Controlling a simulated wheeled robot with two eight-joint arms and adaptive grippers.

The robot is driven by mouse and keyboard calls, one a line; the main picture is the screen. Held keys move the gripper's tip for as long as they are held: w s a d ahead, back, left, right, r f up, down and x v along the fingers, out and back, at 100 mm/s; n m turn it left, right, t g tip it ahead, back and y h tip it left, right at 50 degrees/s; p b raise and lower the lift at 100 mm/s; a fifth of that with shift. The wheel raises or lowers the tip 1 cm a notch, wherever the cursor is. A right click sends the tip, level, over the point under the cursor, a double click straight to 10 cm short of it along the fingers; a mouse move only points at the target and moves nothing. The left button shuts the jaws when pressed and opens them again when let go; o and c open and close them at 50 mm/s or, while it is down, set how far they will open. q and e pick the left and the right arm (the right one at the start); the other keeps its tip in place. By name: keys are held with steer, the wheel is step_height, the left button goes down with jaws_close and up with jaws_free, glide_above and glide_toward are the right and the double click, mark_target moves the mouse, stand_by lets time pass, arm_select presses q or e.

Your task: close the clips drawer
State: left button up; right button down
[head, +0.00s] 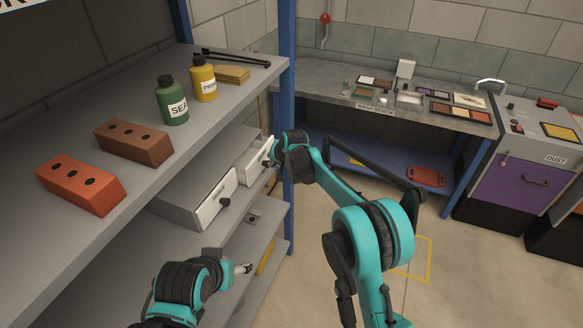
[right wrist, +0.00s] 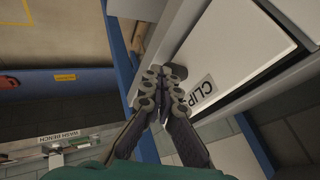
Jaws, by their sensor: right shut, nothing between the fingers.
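The clips drawer (head: 252,160) is the far one of two pale drawers under the shelf top. It stands out from its housing.
A blue post (head: 287,60) rises beside the far drawer. Bricks (head: 80,184) and two bottles, one green (head: 172,105), stand on the shelf top. The wash bench (head: 400,105) is behind; the floor at right has free room.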

mark_target(261, 161)
steer(key=shift+w+a, duration=0.2)
steer(key=shift+a, duration=0.55)
steer(key=shift+w+a, duration=0.25)
steer(key=shift+a, duration=0.45)
steer(key=shift+w+a, duration=0.2)
steer(key=shift+a, duration=0.55)
